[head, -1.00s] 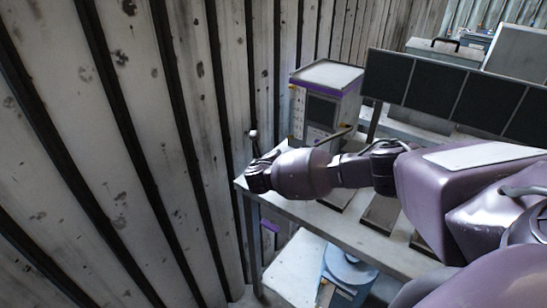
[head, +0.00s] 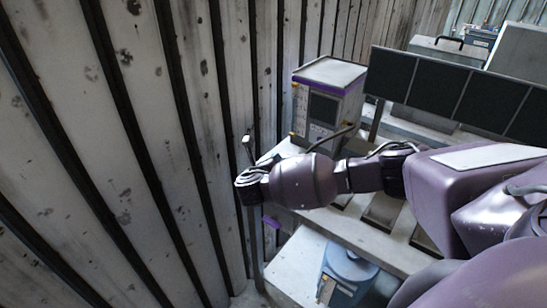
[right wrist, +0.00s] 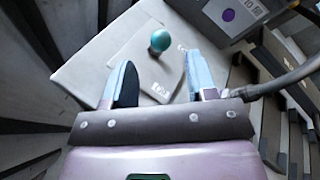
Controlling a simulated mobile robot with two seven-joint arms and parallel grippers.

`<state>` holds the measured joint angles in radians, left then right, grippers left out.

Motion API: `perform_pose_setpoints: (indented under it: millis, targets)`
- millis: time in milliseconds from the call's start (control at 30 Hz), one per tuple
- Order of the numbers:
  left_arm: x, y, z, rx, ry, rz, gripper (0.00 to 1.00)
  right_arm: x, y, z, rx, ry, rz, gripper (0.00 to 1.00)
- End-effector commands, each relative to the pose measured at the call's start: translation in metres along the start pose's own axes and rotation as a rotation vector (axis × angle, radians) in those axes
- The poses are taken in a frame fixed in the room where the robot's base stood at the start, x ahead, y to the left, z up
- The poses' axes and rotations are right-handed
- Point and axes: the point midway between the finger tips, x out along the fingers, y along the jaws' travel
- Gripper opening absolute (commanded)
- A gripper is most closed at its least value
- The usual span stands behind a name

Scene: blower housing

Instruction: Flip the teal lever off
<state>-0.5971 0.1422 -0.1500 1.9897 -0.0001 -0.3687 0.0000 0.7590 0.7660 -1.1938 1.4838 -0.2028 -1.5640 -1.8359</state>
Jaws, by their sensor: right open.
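The teal lever shows in the right wrist view as a round teal knob (right wrist: 160,40), seen almost end-on. The knob appears between and just beyond the fingertips, with no contact visible. In the head view my right arm reaches in from the right and its wrist (head: 250,186) is by the table's left end. My left gripper is not in view.
A grey cabinet with a purple stripe (head: 327,92) stands on the table behind my arm. Dark panels (head: 440,86) stand to the right. A corrugated wall (head: 120,150) runs close on the left.

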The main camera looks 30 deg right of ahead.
Motion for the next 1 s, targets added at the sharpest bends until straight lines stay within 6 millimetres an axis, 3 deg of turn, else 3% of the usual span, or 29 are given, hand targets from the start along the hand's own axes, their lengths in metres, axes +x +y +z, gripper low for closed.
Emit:
perform_pose_setpoints:
  millis: [100,300,867,1000]
  targets:
    - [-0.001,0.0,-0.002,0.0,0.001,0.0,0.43,-0.017,0.0,0.0,0.0,0.0,0.001,0.52]
    - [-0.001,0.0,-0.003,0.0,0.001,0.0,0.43,-0.029,0.0,-0.001,0.0,0.0,-0.001,0.52]
    - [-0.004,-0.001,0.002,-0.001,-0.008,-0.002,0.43,-0.03,0.0,-0.001,0.005,0.0,-0.001,0.52]
    - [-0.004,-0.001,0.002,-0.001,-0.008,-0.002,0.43,-0.03,0.002,0.0,0.088,-0.003,0.014,0.52]
